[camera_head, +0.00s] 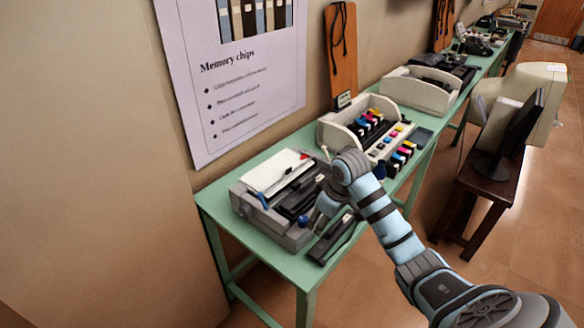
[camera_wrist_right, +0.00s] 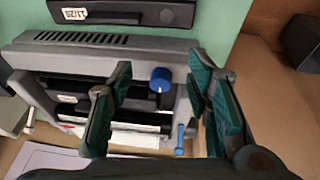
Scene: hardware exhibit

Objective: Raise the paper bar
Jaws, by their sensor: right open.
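A grey printer (camera_head: 262,222) with a white paper-like sheet or cover (camera_head: 277,171) on its back part sits on the near end of the green table. Dark bars (camera_head: 291,192) run across its open middle; I cannot tell which one is the paper bar. The printer (camera_wrist_right: 85,58) also fills much of the wrist view, with dark bars (camera_wrist_right: 110,120), a blue knob (camera_wrist_right: 161,78) and a thin blue lever (camera_wrist_right: 180,138). My right gripper (camera_wrist_right: 162,72) is open, its fingers either side of the knob, apparently apart from it. My left gripper is not in view.
A black flat device (camera_head: 335,240) lies at the table's front edge beside the printer. Further along stand a printer with coloured cartridges (camera_head: 362,135) and a pale open casing (camera_head: 420,90). A dark wooden stand (camera_head: 481,190) holds a monitor at the right.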

